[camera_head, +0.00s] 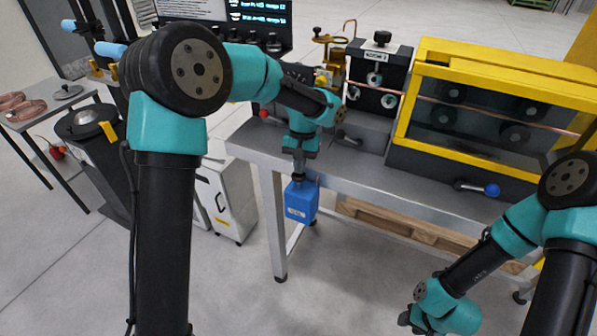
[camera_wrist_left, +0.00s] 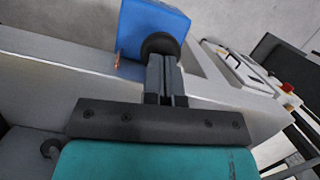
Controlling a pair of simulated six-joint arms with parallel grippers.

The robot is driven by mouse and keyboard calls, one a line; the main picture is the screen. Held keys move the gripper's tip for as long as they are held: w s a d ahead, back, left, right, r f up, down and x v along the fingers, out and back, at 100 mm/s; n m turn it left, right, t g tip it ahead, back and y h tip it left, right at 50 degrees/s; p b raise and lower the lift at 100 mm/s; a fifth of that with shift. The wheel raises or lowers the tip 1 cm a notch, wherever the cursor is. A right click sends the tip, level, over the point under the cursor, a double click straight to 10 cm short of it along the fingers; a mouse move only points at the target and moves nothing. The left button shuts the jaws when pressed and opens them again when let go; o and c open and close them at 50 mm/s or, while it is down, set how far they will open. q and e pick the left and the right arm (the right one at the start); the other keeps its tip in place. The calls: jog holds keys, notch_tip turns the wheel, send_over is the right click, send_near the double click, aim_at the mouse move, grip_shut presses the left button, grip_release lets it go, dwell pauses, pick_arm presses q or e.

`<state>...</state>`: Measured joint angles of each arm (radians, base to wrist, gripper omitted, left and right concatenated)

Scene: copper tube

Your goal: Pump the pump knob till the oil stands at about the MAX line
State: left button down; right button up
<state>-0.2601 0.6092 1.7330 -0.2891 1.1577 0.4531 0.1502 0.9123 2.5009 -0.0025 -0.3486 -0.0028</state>
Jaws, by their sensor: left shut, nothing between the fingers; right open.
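The blue oil box (camera_head: 299,203) sits at the front left edge of the bench and has small white lettering on its front. My left gripper (camera_head: 298,177) points down right above it. In the left wrist view its fingers (camera_wrist_left: 164,65) are together, with their tips at the round black pump knob (camera_wrist_left: 160,42) on top of the blue box (camera_wrist_left: 142,20); I cannot tell whether they touch. The oil level and MAX line cannot be made out in either view. My right gripper (camera_head: 409,321) is low at the bottom right, away from the bench, open and partly hidden.
The bench (camera_head: 345,176) carries a black clamp unit (camera_head: 380,62) and a yellow-framed roller machine (camera_head: 480,100) with a blue-knobbed lever (camera_head: 491,190). A wooden pallet (camera_head: 420,232) lies beneath. A white cabinet (camera_head: 228,198) stands left. Floor in front is clear.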

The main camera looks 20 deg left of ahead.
pick_arm(q)
jog(key=shift+f, duration=0.65)
jog(key=shift+w+r, duration=0.25)
jog(key=shift+w, duration=0.5)
jog(key=shift+w+r, duration=0.2)
jog(key=shift+w, duration=0.5)
jog(key=shift+r, duration=0.55)
jog(key=s+d+r, duration=0.2)
jog(key=s, duration=0.5)
jog(key=s+d+r, duration=0.2)
jog(key=s, duration=0.6)
jog(key=shift+s+d, duration=0.2)
jog(key=shift+w+r, duration=0.1)
jog(key=shift+w, duration=0.05)
